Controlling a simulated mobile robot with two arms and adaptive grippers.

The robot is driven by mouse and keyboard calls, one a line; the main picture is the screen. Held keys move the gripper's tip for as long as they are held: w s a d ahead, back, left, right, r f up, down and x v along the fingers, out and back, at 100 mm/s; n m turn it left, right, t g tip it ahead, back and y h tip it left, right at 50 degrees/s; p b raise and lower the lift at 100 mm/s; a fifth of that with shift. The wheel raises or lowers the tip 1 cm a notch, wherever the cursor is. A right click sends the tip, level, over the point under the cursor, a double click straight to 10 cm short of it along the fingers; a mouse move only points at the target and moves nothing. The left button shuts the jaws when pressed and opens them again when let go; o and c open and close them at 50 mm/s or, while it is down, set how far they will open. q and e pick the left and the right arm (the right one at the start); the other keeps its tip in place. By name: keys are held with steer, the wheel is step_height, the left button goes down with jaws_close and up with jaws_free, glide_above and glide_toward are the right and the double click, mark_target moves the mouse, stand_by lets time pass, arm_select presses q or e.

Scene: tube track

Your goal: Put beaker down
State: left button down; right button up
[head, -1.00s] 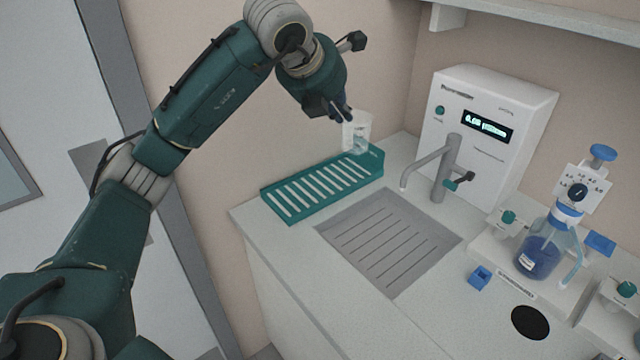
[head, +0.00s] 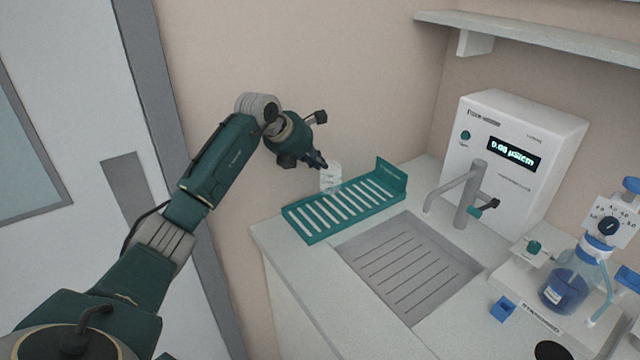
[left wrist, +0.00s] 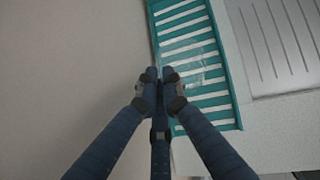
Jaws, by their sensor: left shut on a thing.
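A small clear beaker (head: 331,177) is at the tips of my left gripper (head: 322,165), which is shut on it. The beaker appears upright at the back edge of the green slotted rack (head: 346,206); I cannot tell whether it touches the slats. In the left wrist view the fingers of my left gripper (left wrist: 160,82) are close together at the rack's edge. The see-through beaker (left wrist: 190,65) shows faintly over the rack's slats (left wrist: 208,102). My right gripper is not in view.
A grey drain grate (head: 405,268) lies right of the rack. A tap (head: 468,195) stands before a white dispenser with a display (head: 513,152). A blue-capped bottle (head: 565,285) and a small blue block (head: 503,309) are at the right. The wall is close behind the rack.

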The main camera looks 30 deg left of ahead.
arm_select(q)
step_height(320, 180, down, 8)
steer(key=shift+r+p, duration=0.1)
steer(key=shift+p, duration=0.7)
steer(key=c, duration=1.9)
jaws_free()
steer(key=shift+c, duration=0.2)
